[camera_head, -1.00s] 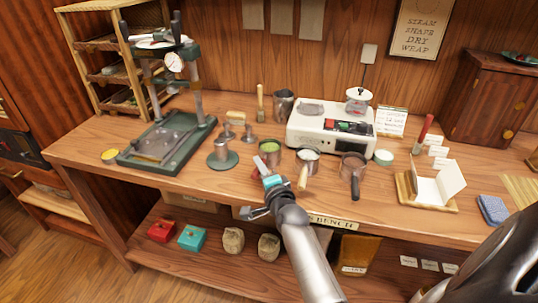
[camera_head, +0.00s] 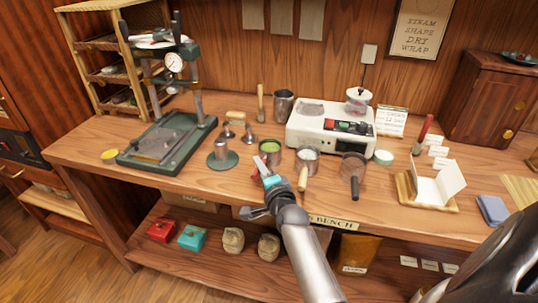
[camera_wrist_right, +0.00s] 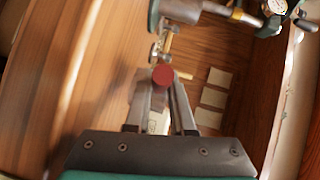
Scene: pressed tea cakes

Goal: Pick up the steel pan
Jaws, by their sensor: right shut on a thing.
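A small round steel pan (camera_head: 270,149) with green contents stands upright on the wooden bench, left of the white machine. My right gripper (camera_head: 260,174) reaches in from the front of the bench, low beside the pan's near side. Its fingers are shut around a red handle, which seems to belong to this pan. In the right wrist view the red handle's round end (camera_wrist_right: 163,76) shows between the two fingertips; the pan's body is not clear there. Whether the pan is clear of the bench cannot be told. My left gripper is not in view.
A pan with a wooden handle (camera_head: 307,160) stands close on the right, then a brown pan with a dark handle (camera_head: 353,168). The white machine (camera_head: 325,133) stands behind.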

